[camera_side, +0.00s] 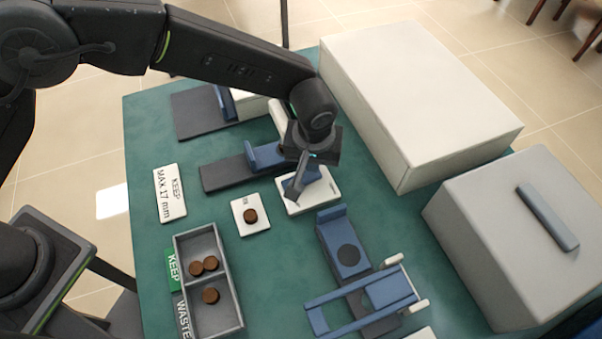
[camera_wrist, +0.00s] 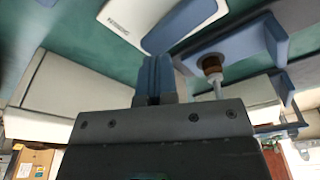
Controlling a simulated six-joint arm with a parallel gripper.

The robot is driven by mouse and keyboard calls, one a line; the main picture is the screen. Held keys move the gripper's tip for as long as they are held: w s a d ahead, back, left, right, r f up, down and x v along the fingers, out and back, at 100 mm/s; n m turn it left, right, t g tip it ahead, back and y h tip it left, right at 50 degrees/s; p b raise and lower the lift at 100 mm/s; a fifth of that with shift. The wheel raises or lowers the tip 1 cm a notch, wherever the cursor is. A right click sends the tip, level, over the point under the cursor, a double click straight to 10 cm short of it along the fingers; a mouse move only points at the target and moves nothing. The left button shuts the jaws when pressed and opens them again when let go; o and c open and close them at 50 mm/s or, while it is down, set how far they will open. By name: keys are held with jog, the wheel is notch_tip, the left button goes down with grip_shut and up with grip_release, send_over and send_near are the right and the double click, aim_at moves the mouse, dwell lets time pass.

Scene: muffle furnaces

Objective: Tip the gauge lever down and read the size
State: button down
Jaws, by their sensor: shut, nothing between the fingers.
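My gripper (camera_side: 297,188) is shut and empty, with its fingers pointing down over a white plate (camera_side: 322,194) in the side view. In the wrist view the closed fingers (camera_wrist: 155,74) sit near a lettered white plate (camera_wrist: 125,16) with a blue piece (camera_wrist: 180,24) on it. A blue gauge part (camera_wrist: 242,46) is to their right, with a brown disc (camera_wrist: 210,63) at it and a pale rod below. In the side view the blue block (camera_side: 266,154) on a dark base is left of my gripper. My wrist hides part of this device; I cannot tell the lever's angle.
A divided grey tray (camera_side: 238,300) marked KEEP and WASTE holds brown discs. Another disc (camera_side: 250,216) lies on a small white card. A sign (camera_side: 169,195) reads "KEEP MAX 17 mm". A blue framed device (camera_side: 390,289) stands at front; large boxes (camera_side: 415,95) (camera_side: 515,235) stand right.

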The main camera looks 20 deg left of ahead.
jog(key=shift+f, duration=1.4)
dwell(0.5)
jog(key=shift+r, duration=3.6)
